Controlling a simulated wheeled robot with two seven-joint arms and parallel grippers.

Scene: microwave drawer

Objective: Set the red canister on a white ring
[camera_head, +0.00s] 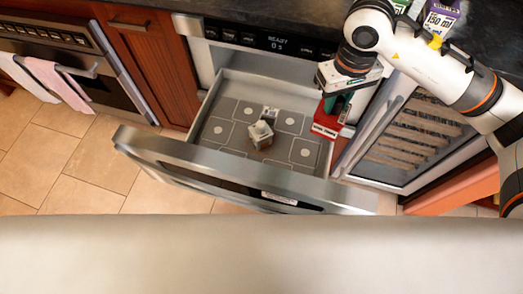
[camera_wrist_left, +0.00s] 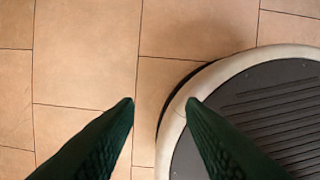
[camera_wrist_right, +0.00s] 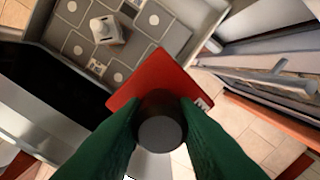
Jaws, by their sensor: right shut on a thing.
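The red canister (camera_head: 326,124) is held by my right gripper (camera_head: 338,106) above the right side of the open drawer. In the right wrist view, the canister's red body (camera_wrist_right: 160,76) shows beyond its round dark top (camera_wrist_right: 161,122), with the green fingers shut on either side. White round marks lie on the grey drawer floor, such as one at the upper left (camera_head: 248,110) and one at the lower right (camera_head: 304,152); the right wrist view also shows one (camera_wrist_right: 118,77). My left gripper (camera_wrist_left: 160,104) is open and empty over the floor, seen only in its wrist view.
The pulled-out drawer (camera_head: 160,147) has raised walls and a steel front. A glass-front cooler (camera_head: 415,135) is on the right. Cartons (camera_head: 440,17) stand on the dark counter.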

